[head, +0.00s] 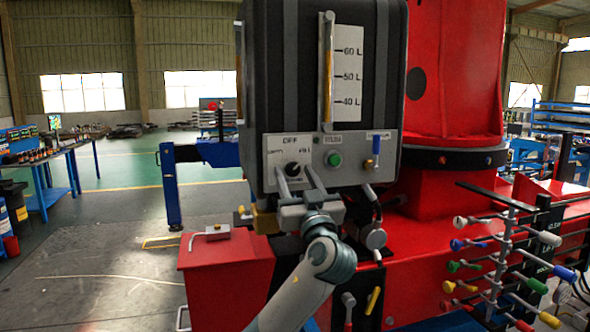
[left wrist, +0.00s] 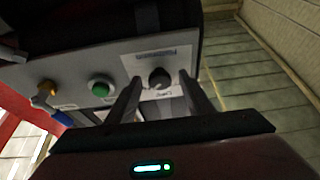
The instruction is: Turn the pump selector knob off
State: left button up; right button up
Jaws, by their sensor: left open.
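The pump selector knob (head: 292,169) is a small black round knob on the light grey control panel (head: 352,150), under the word OFF. Other labels stand to its left and right. Its pointer direction is too small to tell. My left gripper (head: 293,172) is open in front of the panel, with one finger on each side of the knob. In the left wrist view the knob (left wrist: 159,78) shows between the two fingertips (left wrist: 159,80), with a gap on both sides. I cannot tell how far the tips are from the panel face. My right gripper is not in view.
A green button (head: 335,159) and a blue-handled lever (head: 376,146) sit right of the knob. A black tank with a level gauge (head: 348,72) rises above the panel. A red crane base (head: 230,262) lies below. Several coloured levers (head: 503,255) stick out at the right.

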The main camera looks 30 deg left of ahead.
pick_arm(q)
jog(key=shift+w+a, duration=0.15)
jog(key=shift+w, duration=0.05)
jog(key=c, duration=1)
